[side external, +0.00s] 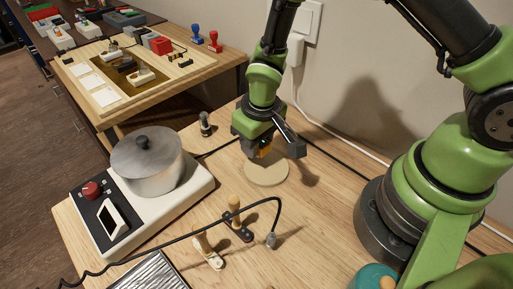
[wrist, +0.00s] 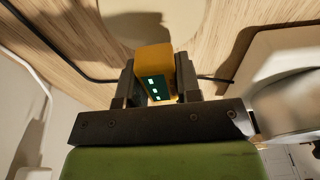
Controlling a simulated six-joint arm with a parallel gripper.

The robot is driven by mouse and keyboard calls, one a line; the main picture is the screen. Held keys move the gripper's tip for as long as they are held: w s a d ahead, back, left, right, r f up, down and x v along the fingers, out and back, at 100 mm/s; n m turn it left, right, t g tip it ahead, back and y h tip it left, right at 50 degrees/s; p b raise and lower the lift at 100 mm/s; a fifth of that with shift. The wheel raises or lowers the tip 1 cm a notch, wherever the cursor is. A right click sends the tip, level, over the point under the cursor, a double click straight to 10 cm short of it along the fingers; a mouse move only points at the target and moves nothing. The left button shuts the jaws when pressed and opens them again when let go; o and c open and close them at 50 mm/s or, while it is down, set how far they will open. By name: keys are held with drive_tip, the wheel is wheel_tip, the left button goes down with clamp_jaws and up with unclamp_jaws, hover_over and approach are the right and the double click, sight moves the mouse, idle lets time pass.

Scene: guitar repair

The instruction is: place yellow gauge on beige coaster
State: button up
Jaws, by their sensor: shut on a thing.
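My gripper (side external: 262,151) is above the far part of the beige coaster (side external: 267,174), a round disc on the wooden table. It is shut on the yellow gauge (wrist: 155,74), a small yellow block with a dark face and light marks. In the wrist view the gauge sits between the two dark fingers of my gripper (wrist: 153,86), with the coaster (wrist: 158,18) beyond it. In the side view only a small part of the gauge (side external: 265,151) shows. I cannot tell whether the gauge touches the coaster.
A hot plate (side external: 92,215) with a metal pot (side external: 148,165) stands left of the coaster. Wooden-handled tools (side external: 235,215) and a black cable (side external: 160,252) lie in front. A small dark object (side external: 205,124) stands behind. The table right of the coaster is mostly clear.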

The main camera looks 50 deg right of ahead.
drive_tip(key=shift+f, duration=1.05)
drive_tip(key=o, duration=1)
drive_tip(key=shift+f, duration=0.15)
drive_tip(key=r, duration=0.4)
drive_tip(key=s+r, duration=0.1)
drive_tip(key=r, duration=0.7)
drive_tip(key=shift+s+r, duration=0.2)
drive_tip(key=shift+s, duration=0.05)
drive_tip(key=shift+s+d+r+m+t+y, duration=0.35)
drive_tip(key=shift+s+d+r+m+t, duration=0.5)
drive_tip(key=shift+s+r, duration=1.8)
drive_tip(key=shift+s+d+r+m+t+y, duration=0.3)
drive_tip(key=shift+s+d+r+m+t, duration=0.55)
drive_tip(key=shift+s+r, duration=1.8)
drive_tip(key=shift+s+d+r+m+t+y, duration=0.45)
drive_tip(key=shift+s+r+t, duration=1.05)
drive_tip(key=shift+r, duration=2)
